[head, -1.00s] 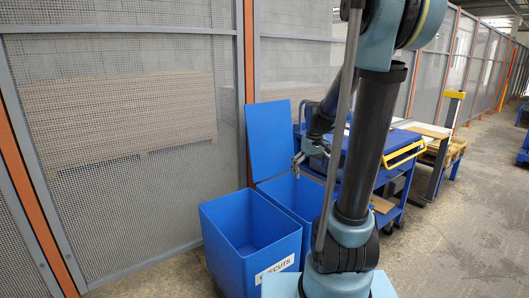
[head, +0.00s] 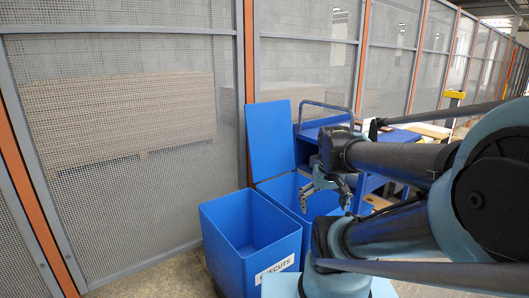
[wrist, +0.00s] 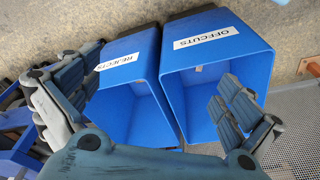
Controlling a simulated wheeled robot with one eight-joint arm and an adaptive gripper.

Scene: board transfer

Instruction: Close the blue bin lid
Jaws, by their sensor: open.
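The blue lid (head: 270,140) stands upright, raised at the back of the rear blue bin (head: 290,187) in the head view. In the wrist view this bin, labelled REJECTS (wrist: 125,115), is open at the left. I cannot make out its lid there. My gripper (head: 325,203) is open and empty, pointing down over the right side of the rear bin, to the right of and below the lid's top edge. In the wrist view its spread fingers (wrist: 150,95) frame the bins. Whether it touches the bin is unclear.
An open blue bin labelled OFFCUTS (head: 250,240) stands in front of the rear bin; it also shows in the wrist view (wrist: 215,60). A mesh fence (head: 130,130) runs behind. A blue cart (head: 345,120) stands behind my arm at the right.

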